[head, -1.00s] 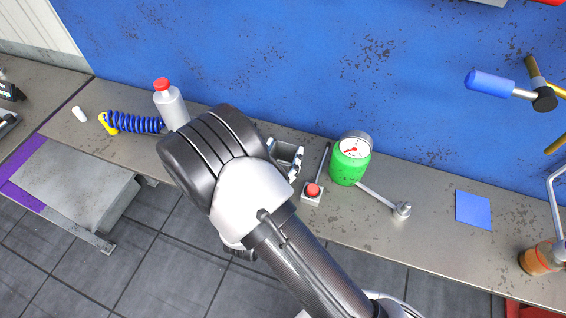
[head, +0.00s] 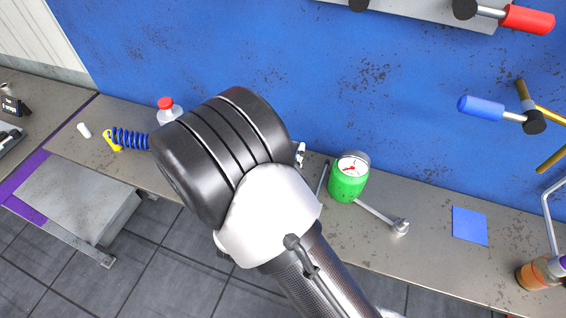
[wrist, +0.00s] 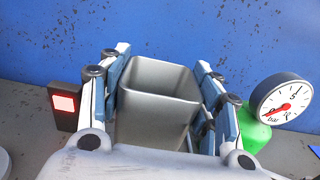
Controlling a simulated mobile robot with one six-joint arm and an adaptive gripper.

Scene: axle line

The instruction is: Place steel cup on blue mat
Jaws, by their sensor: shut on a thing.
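The steel cup (wrist: 152,118) is a square-mouthed grey metal cup, upright between the two fingers of my gripper (wrist: 162,78) in the wrist view. The gripper is shut on its sides. In the head view my arm hides the cup, and only a bit of one finger shows at the arm's right edge. The blue mat (head: 470,225) is a small flat square lying bare on the bench at the right, well to the right of my gripper. The cup's base is hidden in the wrist view.
A green gas canister with a gauge (head: 348,180) stands just right of my gripper, and a wrench (head: 385,218) lies beside it. A jar (head: 540,272) stands right of the mat. Handled tools (head: 495,108) stick out above the bench. A red-capped bottle (head: 168,110) stands left.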

